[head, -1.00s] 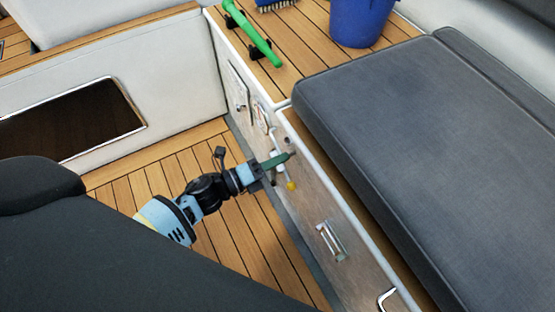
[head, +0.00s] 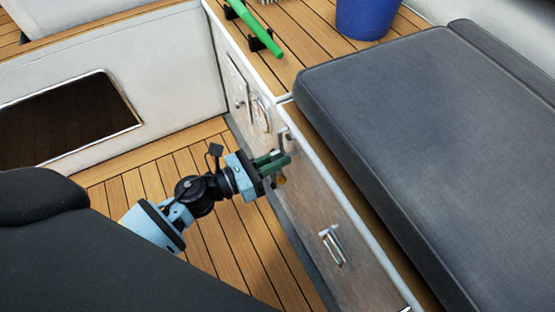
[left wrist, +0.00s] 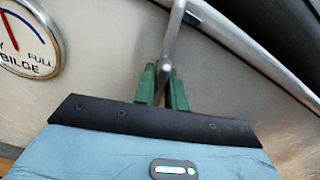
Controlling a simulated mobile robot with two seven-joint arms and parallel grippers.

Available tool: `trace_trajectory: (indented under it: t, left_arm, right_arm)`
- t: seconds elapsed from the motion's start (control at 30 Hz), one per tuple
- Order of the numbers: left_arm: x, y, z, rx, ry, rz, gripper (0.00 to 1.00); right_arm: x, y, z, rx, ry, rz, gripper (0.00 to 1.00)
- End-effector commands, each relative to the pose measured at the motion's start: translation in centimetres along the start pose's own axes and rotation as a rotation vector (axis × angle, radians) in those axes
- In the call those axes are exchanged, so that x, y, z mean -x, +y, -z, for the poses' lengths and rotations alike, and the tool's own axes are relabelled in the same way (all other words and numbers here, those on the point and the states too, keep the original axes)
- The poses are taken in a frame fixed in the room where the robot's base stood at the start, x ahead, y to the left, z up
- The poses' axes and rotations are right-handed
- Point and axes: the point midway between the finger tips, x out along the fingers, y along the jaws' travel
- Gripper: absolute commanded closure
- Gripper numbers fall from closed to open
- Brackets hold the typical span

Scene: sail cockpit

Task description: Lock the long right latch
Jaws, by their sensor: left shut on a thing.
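The long latch is a slim metal lever on the locker front. In the left wrist view, the lever (left wrist: 174,35) runs down from a bright metal rail and passes between my green fingertips. My left gripper (head: 280,161) is shut on it close to the panel, and it also shows in the left wrist view (left wrist: 165,86). In the head view the fingers hide most of the lever. A small yellowish part (head: 282,181) shows just below the fingers. My right gripper is in neither view.
A round BILGE gauge (left wrist: 28,38) is left of the lever in the wrist view. A silver handle (head: 332,246) sits lower on the locker front. A grey cushion (head: 410,150) lies above to the right. A green bar (head: 256,30) and blue bucket (head: 366,18) are on the wooden top.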

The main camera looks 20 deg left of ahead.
Motion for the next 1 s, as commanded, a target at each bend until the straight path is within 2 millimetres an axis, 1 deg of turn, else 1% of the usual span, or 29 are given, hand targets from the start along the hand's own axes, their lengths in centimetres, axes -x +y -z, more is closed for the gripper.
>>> trace_trajectory:
  t: [0.03,0.13,0.4,0.63,1.0]
  left_arm:
    - [0.1,0.1,0.2,-0.036,0.001,-0.001,1.00]
    - [0.1,0.1,0.2,-0.103,0.001,-0.001,1.00]
    - [0.1,0.0,0.1,-0.226,0.001,0.000,1.00]
    - [0.1,0.1,0.1,-0.265,0.002,-0.001,1.00]
    - [0.1,0.1,0.1,-0.272,0.002,-0.001,1.00]
  right_arm:
    - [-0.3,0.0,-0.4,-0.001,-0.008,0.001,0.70]
    - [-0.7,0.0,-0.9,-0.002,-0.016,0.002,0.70]
    - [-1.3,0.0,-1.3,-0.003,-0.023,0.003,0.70]
    - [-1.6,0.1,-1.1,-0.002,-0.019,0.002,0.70]
    - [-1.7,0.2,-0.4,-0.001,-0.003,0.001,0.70]
